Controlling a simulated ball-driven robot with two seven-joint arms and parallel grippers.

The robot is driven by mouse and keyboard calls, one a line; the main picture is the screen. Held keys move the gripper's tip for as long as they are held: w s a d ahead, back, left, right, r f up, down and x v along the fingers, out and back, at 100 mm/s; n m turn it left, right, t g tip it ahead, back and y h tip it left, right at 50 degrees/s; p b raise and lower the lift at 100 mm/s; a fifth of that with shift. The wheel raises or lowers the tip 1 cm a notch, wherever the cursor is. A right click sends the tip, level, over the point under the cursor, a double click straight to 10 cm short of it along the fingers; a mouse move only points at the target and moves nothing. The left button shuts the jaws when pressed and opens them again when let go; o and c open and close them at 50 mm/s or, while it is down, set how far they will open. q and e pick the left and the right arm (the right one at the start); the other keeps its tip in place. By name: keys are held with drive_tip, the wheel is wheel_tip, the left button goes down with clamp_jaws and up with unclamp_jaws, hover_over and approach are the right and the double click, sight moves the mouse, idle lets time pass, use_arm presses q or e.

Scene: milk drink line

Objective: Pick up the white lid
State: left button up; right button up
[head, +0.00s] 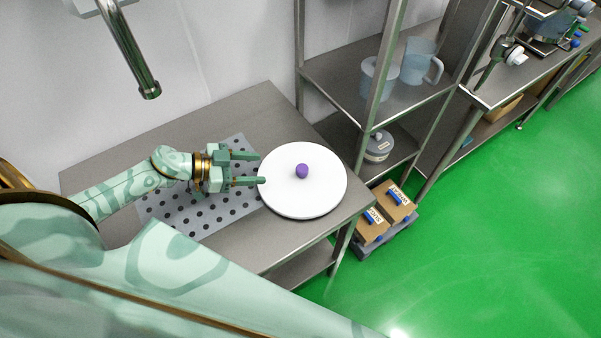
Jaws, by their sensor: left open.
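The white lid (322,196) is a large round disc with a purple knob (302,171) at its middle. It lies flat at the right end of the steel table in the head view. My left gripper (262,168) is open, just left of the lid, with its fingers pointing right toward the knob. The fingertips are at the lid's left edge; I cannot tell whether they touch it or hover over it. The jaws hold nothing. My right gripper is not in view.
A grey mat with dark holes (190,222) lies on the steel table (262,100) under my left gripper. A metal spout (128,45) hangs at upper left. A steel shelf (345,70) with jugs (419,66) stands behind, and boxes (396,205) sit low on the right. Green floor is open at right.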

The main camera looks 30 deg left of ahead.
sight(294, 178)
use_arm(q)
drive_tip(key=x, duration=0.5)
drive_tip(key=shift+w+f+b, duration=0.15)
drive_tip(key=shift+b, duration=0.15)
drive_tip(key=shift+w+d+f, duration=0.1)
drive_tip(key=shift+w+d, duration=0.05)
drive_tip(key=shift+d, duration=0.1)
drive_tip(key=b+x, duration=0.1)
drive_tip(key=x, duration=0.3)
drive_tip(key=shift+d+f, duration=0.15)
drive_tip(key=shift+d, duration=0.2)
drive_tip(key=shift+w+d+f, duration=0.15)
drive_tip(key=shift+w+d, duration=0.15)
drive_tip(key=shift+c, duration=0.6)
drive_tip(key=c, duration=1)
drive_tip(key=shift+c, duration=0.2)
